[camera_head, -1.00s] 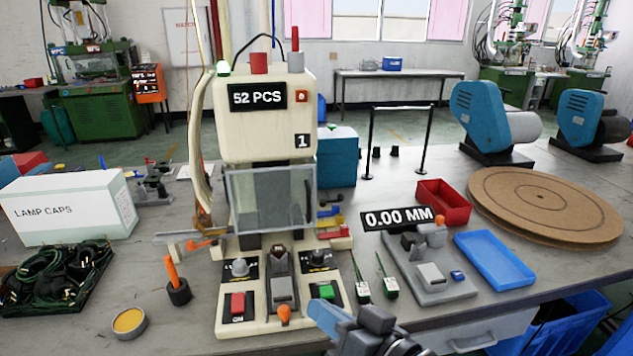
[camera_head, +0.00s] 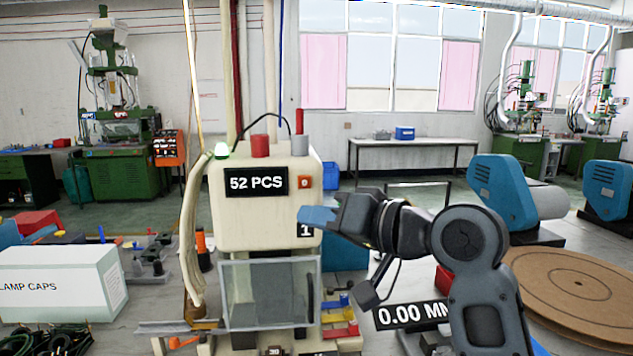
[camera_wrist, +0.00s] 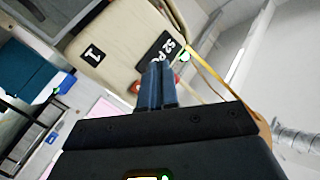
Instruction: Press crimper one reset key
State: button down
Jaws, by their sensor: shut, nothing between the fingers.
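Crimper one (camera_head: 265,215) is the cream machine with a "1" on its front and a display (camera_head: 257,183) reading "52 PCS".
A clear guard (camera_head: 268,290) covers the crimper's lower front. A green lamp (camera_head: 221,151), a red cap (camera_head: 260,146) and a cable top the machine. A white "LAMP CAPS" box (camera_head: 60,283) stands left. A "0.00 MM" display (camera_head: 410,314) and brown disc (camera_head: 575,285) are at right.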

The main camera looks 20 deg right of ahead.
aim_at(304, 182)
jog(key=shift+w+d+r, duration=0.25)
jog(key=shift+d+r, duration=0.05)
jog(key=shift+r, duration=0.3)
jog(key=shift+w, duration=0.1)
jog(key=shift+w+d+b, duration=0.3)
jog(key=shift+w+d, duration=0.15)
jog(key=shift+w, duration=0.9)
jog(key=shift+w+d+b, duration=0.25)
jog(key=shift+w+d, duration=0.2)
jog(key=shift+w, duration=0.9)
jog(key=shift+w+d+b, duration=0.3)
jog(key=shift+w+d, duration=0.15)
jog(key=shift+w, duration=0.9)
jog(key=shift+w, duration=0.15)
jog(key=shift+w+d, duration=0.15)
jog(key=shift+w, duration=0.1)
